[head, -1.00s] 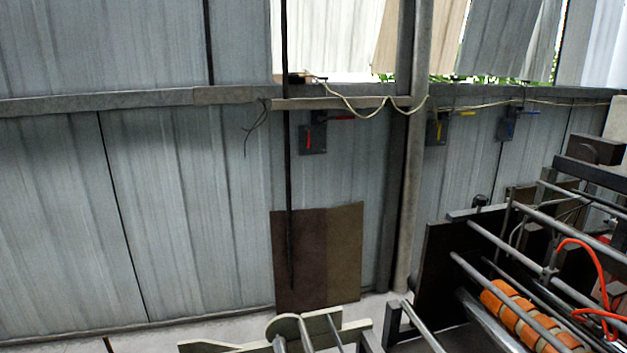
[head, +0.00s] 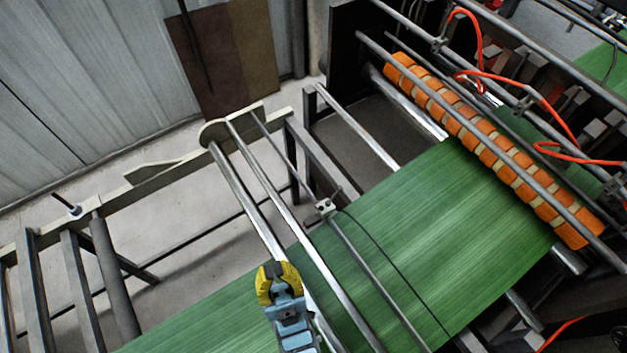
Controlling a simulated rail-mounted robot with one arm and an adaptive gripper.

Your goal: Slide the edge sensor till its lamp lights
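A small grey block (head: 326,207), which looks like the edge sensor, sits on a thin bar that crosses the machine, near the far-left edge of the green web (head: 430,215). A thin dark cable runs from near it across the web. I cannot make out a lamp on it. My gripper (head: 278,266), with yellow fingers on a blue-grey body, is at the lower middle, over the rollers and web. It is apart from the block, below and left of it in the picture. Whether its fingers are open or shut is unclear.
Long metal rollers (head: 250,205) cross the frame beside the block. A roller with orange rings (head: 490,150) and red hoses (head: 550,110) lie at the upper right.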

